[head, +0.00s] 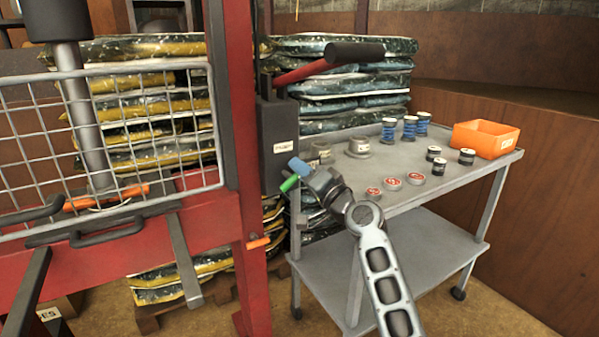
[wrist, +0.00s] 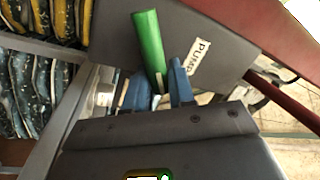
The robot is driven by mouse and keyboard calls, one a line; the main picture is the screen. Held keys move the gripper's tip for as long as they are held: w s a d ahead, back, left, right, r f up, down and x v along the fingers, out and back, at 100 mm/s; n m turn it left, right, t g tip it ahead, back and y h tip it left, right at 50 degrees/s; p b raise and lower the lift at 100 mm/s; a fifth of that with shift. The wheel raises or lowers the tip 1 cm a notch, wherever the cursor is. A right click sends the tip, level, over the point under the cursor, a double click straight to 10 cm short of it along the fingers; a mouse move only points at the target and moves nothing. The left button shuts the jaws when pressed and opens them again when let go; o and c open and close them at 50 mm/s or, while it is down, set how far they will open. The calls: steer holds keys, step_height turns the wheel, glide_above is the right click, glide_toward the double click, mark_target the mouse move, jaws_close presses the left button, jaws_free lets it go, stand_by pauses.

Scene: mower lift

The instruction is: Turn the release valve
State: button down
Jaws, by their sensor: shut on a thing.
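The green release valve handle (head: 289,184) sticks out at the lower edge of the dark grey pump box (head: 275,125). In the wrist view the green handle (wrist: 149,42) stands tilted between two blue fingertips, with the pump box (wrist: 215,35) and its PUMP label behind. My gripper (head: 297,171) is at the box's lower right, shut on the handle; its blue fingers also show in the wrist view (wrist: 158,85). The lower end of the handle and its joint to the pump are hidden by the fingers.
A red pump lever (head: 310,70) with a black grip rises above the box. A red press frame with a mesh guard (head: 110,130) stands left. A grey cart (head: 440,185) with tins, springs and an orange bin (head: 485,138) stands right. Stacked bags (head: 345,85) are behind.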

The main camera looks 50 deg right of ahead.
steer(key=m, duration=0.2)
steer(key=m+h, duration=0.1)
steer(key=m, duration=0.1)
steer(key=shift+s+d+f, duration=0.1)
steer(key=shift+d+f, duration=0.15)
steer(key=shift+f, duration=0.15)
steer(key=shift+f+m+h+p, duration=0.2)
steer(key=shift+m+h+p, duration=0.15)
steer(key=shift+m, duration=0.55)
steer(key=shift+f+m+h+p, duration=0.2)
steer(key=shift+m+h+p, duration=0.1)
steer(key=shift+m, duration=0.6)
steer(key=shift+d, duration=0.1)
steer(key=c, duration=1.1)
jaws_free()
steer(key=v, duration=0.8)
steer(key=shift+b, duration=0.3)
